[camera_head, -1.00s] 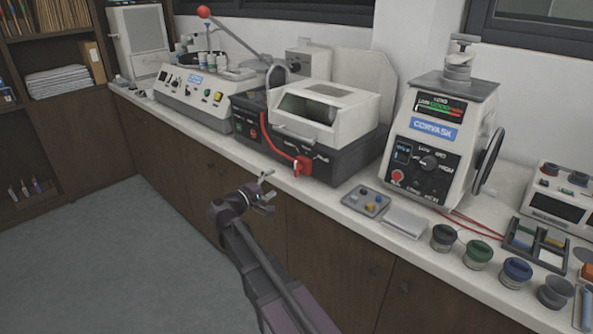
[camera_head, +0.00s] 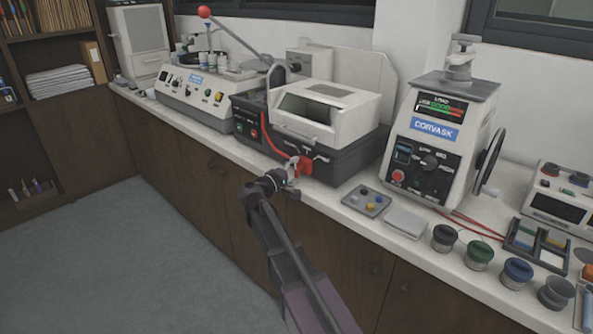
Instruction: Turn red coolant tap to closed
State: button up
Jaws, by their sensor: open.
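The red coolant tap (camera_head: 305,163) sits low on the front of the dark-based cutting machine with the white hood (camera_head: 325,112). A red hose (camera_head: 270,139) curves down the machine's front toward it. My gripper (camera_head: 293,169) is open and right at the tap, with its fingers at the tap's left side. The fingers hide part of the tap. I cannot tell whether they touch it or are around it.
A small tray with buttons (camera_head: 365,201) and a white pad (camera_head: 405,222) lie to the right of the tap. The CORVASK press (camera_head: 437,150) stands further right. Several lidded jars, such as the green one (camera_head: 478,251), line the counter front. The floor (camera_head: 110,260) is clear.

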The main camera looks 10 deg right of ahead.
jog(key=c, duration=0.9)
jog(key=shift+o, duration=0.2)
jog(key=shift+n, duration=0.5)
jog(key=n, duration=0.3)
jog(key=shift+n, duration=2.5)
